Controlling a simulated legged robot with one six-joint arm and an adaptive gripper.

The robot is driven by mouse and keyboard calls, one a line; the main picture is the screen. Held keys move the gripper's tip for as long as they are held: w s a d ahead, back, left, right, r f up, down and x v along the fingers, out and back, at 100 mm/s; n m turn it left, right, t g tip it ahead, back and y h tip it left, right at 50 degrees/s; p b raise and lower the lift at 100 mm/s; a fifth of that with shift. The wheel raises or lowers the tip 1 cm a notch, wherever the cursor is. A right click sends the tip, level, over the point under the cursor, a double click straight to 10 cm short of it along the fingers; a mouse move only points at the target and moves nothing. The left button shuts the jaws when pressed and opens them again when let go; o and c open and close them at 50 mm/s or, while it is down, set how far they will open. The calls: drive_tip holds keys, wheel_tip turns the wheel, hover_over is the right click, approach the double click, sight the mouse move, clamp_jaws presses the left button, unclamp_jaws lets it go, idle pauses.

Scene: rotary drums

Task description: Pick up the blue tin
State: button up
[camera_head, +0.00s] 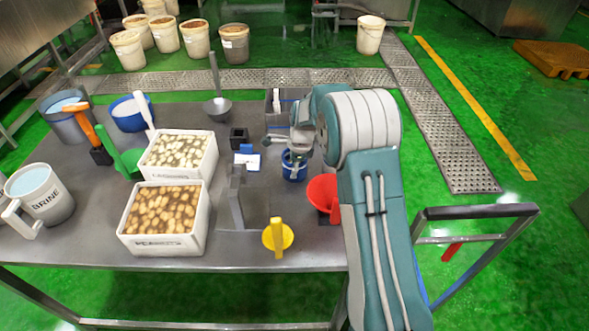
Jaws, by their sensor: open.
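The blue tin (293,171) stands upright on the grey metal table, right of the table's middle. My arm reaches over the table from the lower right. My gripper (289,143) is just above and partly in front of the tin's top, hiding some of its rim. It is open, and its fingers are small and hard to make out. I cannot tell whether they touch the tin.
A grey upright stand (236,196), white crates of nuts (167,241) and a brine jug (39,191) are left. A grey bin (280,122) stands behind.

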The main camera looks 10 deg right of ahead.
drive_tip(key=shift+a+f, duration=0.1)
drive_tip(key=shift+f, duration=0.25)
clamp_jaws()
drive_tip(key=shift+r, duration=0.15)
drive_tip(key=shift+r, duration=0.3)
wheel_tip(320, 180, up, 2)
drive_tip(key=shift+r, duration=0.1)
drive_tip(key=w+d+r, duration=0.5)
drive_tip(key=d+r, duration=0.5)
drive_tip(key=d, duration=0.3)
drive_tip(key=shift+w, duration=0.15)
